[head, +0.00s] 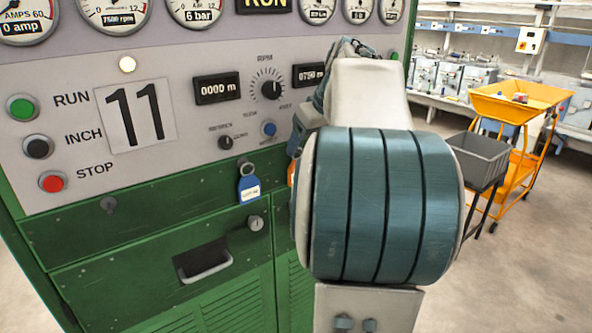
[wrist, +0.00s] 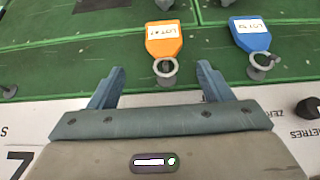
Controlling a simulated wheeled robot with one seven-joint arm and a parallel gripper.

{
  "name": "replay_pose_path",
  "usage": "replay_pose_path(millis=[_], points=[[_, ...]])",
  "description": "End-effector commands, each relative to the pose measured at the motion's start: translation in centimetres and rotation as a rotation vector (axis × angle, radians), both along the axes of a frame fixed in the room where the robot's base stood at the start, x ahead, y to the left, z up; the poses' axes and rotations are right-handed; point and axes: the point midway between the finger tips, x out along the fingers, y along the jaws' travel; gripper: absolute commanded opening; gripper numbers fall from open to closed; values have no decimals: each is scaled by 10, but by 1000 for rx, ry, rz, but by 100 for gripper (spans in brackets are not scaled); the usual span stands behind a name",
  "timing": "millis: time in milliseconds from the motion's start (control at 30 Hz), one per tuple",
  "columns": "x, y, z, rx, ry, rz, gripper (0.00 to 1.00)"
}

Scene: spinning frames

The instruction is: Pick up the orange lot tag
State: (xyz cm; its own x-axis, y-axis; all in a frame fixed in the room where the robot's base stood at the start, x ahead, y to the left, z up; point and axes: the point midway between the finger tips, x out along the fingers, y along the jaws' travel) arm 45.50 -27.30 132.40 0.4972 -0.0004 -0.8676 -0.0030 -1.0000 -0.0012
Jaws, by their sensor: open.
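The orange lot tag (wrist: 164,37) hangs from a grey ring-shaped holder (wrist: 165,71) on the green cabinet front in the wrist view, with a white label on its face. My gripper (wrist: 160,68) is open and empty; its two blue-grey fingers stand to the left and right of the holder, and the tag's body lies just beyond the fingertips. In the head view, only an orange sliver (head: 291,173) shows beside my arm; the rest of the tag and my gripper are hidden behind the arm.
A blue tag (wrist: 250,34) hangs close to the right of the orange one in the wrist view; it also shows in the head view (head: 249,188). Knobs (wrist: 308,108) stick out of the panel nearby. A grey bin (head: 479,158) and orange cart (head: 520,105) stand at right.

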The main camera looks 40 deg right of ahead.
Motion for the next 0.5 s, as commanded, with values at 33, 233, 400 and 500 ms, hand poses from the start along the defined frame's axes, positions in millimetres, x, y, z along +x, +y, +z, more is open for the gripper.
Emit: replay_pose_path(millis=[33, 233, 400, 500], points=[[4, 0, -7, 2, 2, 1, 73], [12, 0, -21, -1, 0, 0, 73], [15, 3, -36, 2, 3, -1, 73], [18, 6, -49, 1, 2, 0, 73]])
